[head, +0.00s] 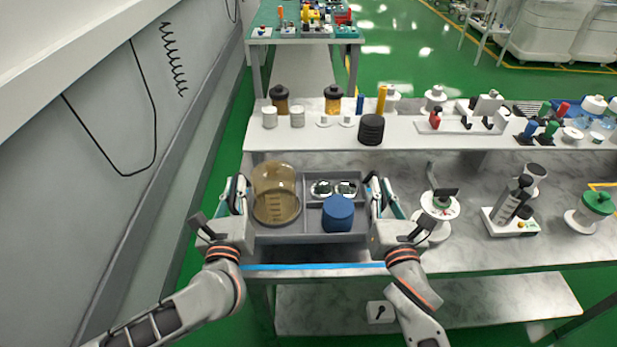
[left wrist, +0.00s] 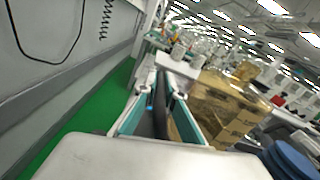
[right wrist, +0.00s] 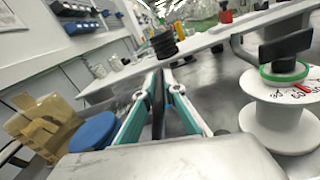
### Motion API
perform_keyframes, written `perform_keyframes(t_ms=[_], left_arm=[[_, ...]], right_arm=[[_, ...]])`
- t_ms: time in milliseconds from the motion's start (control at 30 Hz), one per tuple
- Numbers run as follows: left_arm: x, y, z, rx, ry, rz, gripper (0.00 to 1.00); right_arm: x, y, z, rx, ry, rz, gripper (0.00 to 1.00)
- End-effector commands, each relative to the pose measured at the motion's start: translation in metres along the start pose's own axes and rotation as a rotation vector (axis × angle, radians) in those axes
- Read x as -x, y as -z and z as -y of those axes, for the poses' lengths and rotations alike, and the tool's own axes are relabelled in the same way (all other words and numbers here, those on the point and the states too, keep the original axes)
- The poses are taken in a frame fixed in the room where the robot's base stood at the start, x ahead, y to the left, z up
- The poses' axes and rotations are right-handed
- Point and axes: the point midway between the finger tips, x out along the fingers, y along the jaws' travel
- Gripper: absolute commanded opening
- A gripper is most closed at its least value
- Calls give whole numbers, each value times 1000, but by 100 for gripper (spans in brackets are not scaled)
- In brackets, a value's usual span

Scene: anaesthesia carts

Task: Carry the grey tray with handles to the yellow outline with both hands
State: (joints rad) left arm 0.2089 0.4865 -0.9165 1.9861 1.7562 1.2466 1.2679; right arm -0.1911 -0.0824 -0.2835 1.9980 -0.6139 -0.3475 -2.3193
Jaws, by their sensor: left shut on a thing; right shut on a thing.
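The grey tray (head: 308,238) is at the left end of the marble worktop, between my two grippers. My right gripper (head: 376,193) is shut on the right handle, also seen in the right wrist view (right wrist: 160,95). Whether the tray touches the worktop I cannot tell. A yellow outline (head: 600,186) shows partly at the far right edge.
A white spool (head: 440,206) stands just right of my right gripper. Further right are a white block with dark syringe-like parts (head: 511,212) and a green-topped spool (head: 594,208). Behind the tray runs a raised shelf (head: 340,138) with jars and black discs. A wall is at left.

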Motion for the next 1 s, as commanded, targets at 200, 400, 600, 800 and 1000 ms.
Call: perform_keyframes(t_ms=[200,400,600,800,1000], left_arm=[[0,-3,-2,0,-3,5,0],[8,-10,0,1,-3,5,0],[25,-24,1,2,-3,4,0],[43,-39,2,2,-4,4,0],[60,-53,4,1,-4,4,0]], right_arm=[[0,-3,2,2,3,4,0],[9,-10,0,5,2,4,0],[26,-23,-4,4,2,4,0],[44,-38,-8,2,2,4,0],[61,-52,-12,3,3,5,0]])
